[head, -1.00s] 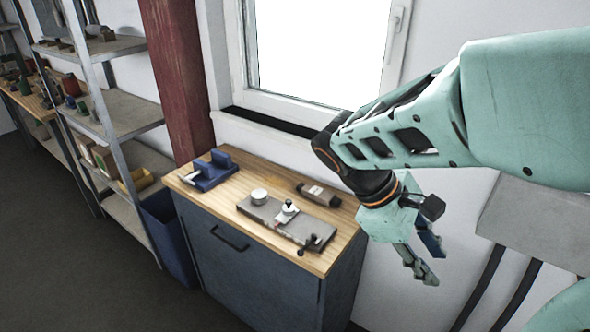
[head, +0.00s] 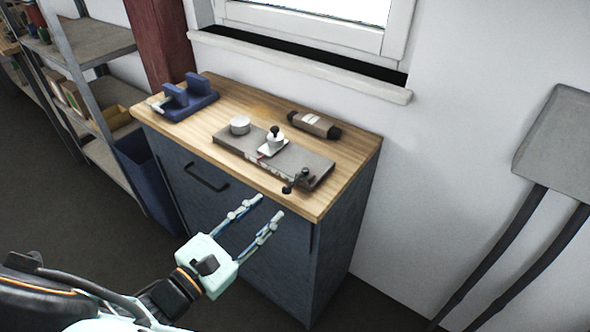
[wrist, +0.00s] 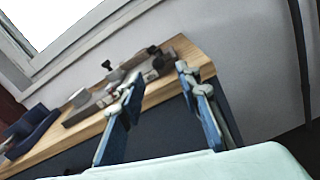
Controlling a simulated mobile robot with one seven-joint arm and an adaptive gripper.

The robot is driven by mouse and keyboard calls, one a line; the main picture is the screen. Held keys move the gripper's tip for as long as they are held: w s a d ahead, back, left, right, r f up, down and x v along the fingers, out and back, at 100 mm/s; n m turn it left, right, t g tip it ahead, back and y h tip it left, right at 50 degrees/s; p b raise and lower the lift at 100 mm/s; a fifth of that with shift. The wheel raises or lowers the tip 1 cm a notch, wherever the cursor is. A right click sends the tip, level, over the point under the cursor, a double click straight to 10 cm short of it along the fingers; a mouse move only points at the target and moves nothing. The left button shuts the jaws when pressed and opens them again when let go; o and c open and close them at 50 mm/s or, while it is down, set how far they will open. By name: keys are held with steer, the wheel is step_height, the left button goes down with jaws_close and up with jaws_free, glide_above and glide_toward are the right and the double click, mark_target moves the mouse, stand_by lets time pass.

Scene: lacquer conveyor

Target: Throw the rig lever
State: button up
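The rig is a flat grey plate (head: 236,143) on the wooden top of a dark cabinet. A small dark lever with black knobs (head: 288,190) sits at its right front end and juts over the counter's front edge. A white block with an upright black knob (head: 274,131) stands mid-plate, beside a white round disc (head: 240,125). My gripper (head: 268,206) is open and empty, in front of the cabinet and just below the counter edge, with its fingers pointing at the lever's end. In the wrist view, the rig plate (wrist: 78,116) lies beyond the open fingers, which partly hide it.
A blue fixture (head: 190,98) stands at the counter's left, and a dark cylinder with a pale label (head: 314,124) lies behind the plate. The window sill (head: 300,66) is behind. A blue bin (head: 145,172) and metal shelving (head: 92,40) stand left. Floor in front is clear.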

mark_target(292, 183)
steer(key=b+x, duration=0.1)
steer(key=x, duration=0.9)
steer(key=shift+w, duration=0.3)
steer(key=shift+c, duration=0.4)
jaws_close()
